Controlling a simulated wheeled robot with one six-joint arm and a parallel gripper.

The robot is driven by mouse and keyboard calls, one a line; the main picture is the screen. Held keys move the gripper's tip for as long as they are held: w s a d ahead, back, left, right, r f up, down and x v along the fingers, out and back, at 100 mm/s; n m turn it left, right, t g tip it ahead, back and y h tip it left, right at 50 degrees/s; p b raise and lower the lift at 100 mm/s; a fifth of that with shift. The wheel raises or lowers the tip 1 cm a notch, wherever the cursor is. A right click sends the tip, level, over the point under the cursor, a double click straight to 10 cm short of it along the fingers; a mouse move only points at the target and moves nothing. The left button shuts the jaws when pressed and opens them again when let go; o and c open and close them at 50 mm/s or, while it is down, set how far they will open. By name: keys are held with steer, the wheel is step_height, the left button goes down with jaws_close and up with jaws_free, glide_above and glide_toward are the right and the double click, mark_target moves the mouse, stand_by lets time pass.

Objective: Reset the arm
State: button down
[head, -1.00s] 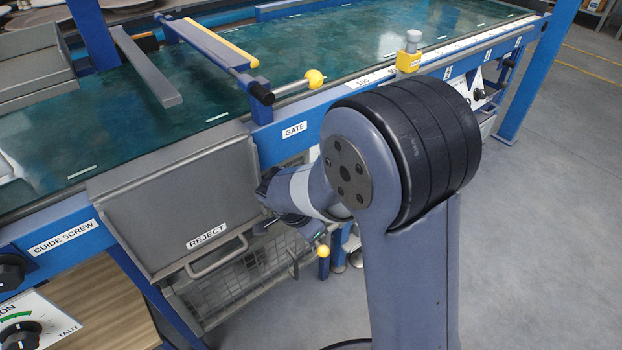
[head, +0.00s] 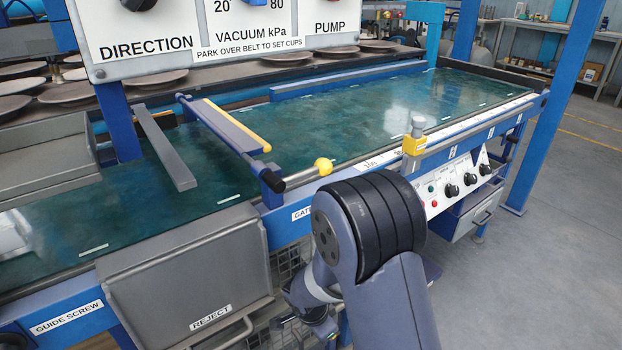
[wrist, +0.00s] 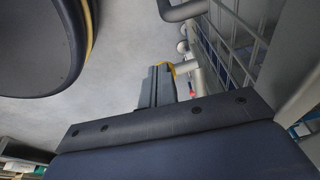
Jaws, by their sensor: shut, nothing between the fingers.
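My arm stands in front of the plate dryer line in the head view, bent at its big dark elbow. The forearm points down and left, beside the grey REJECT bin (head: 190,270). My gripper (head: 326,328) hangs low beside the wire mesh below the belt, small and partly hidden in the head view. In the wrist view my gripper (wrist: 157,72) shows as two dark fingers side by side, shut, with nothing seen between them. Grey floor lies beyond them.
The green belt (head: 400,108) runs behind the arm, with a yellow-edged gate bar (head: 228,125) and a yellow knob (head: 323,166). Control knobs (head: 452,190) sit on the right front. A blue post (head: 550,100) stands at the right. Wire mesh (wrist: 240,45) is close at right in the wrist view.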

steer(key=shift+w+d+r+p, duration=0.1)
steer(key=shift+r+p, duration=0.35)
steer(key=shift+p, duration=0.3)
steer(key=shift+g+y, duration=0.3)
steer(key=shift+f, duration=0.2)
steer(key=b, duration=0.3)
steer(key=f+t+h+b, duration=0.1)
steer(key=b, duration=0.2)
steer(key=shift+a+f, duration=0.25)
steer(key=shift+a, duration=0.1)
steer(key=shift+h+b, duration=0.4)
steer(key=shift+b, duration=0.15)
